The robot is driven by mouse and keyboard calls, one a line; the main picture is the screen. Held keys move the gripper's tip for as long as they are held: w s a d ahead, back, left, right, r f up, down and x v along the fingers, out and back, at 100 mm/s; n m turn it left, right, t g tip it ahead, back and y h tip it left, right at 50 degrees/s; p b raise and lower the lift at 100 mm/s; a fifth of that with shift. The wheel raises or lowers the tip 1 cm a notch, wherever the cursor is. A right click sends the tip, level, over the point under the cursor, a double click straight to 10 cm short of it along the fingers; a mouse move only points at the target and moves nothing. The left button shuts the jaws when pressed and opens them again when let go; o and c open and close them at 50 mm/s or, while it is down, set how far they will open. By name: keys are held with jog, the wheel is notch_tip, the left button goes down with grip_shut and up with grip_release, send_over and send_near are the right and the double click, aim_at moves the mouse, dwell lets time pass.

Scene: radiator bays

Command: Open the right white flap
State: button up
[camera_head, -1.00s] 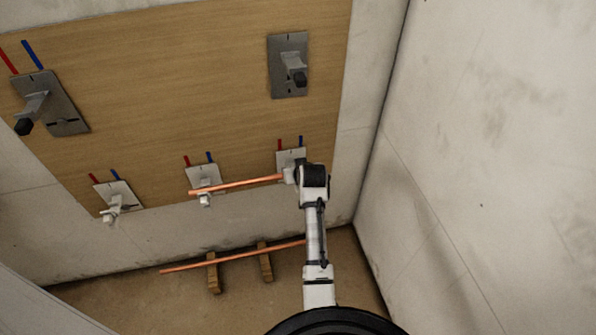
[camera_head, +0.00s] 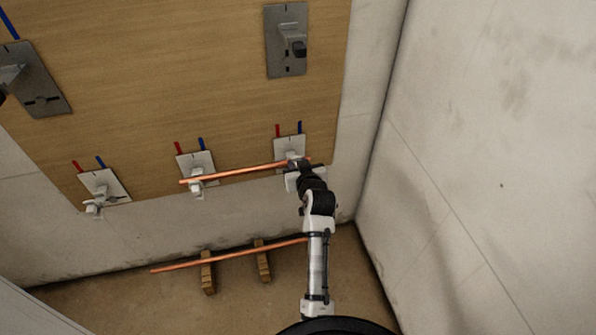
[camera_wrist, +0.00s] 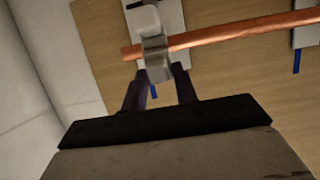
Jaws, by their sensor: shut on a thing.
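The right white flap (camera_wrist: 153,35) is a pale, curved piece on a small light plate (camera_head: 290,146) at the lower right of the wooden board. In the wrist view it crosses in front of a copper pipe (camera_wrist: 240,32) near the pipe's end. My gripper (camera_wrist: 160,72) is shut on the flap's lower end, one dark finger on each side. In the head view my gripper (camera_head: 295,166) is at this plate and hides most of the flap. The pipe (camera_head: 240,172) runs left to the middle white flap (camera_head: 197,187).
A third white flap (camera_head: 96,206) is at the lower left. Two larger grey plates with levers, right (camera_head: 287,40) and left (camera_head: 35,80), sit higher. A second pipe (camera_head: 225,256) lies on wooden blocks on the floor. A wall (camera_head: 470,150) stands close on the right.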

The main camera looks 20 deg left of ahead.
jog(key=shift+s+d+f+t+y+b, duration=0.15)
jog(key=shift+t+y+b, duration=0.25)
jog(key=shift+b, duration=0.5)
jog(key=o, duration=0.8)
jog(key=b+v, duration=0.1)
jog(key=v, duration=1.2)
jog(key=shift+s, duration=0.4)
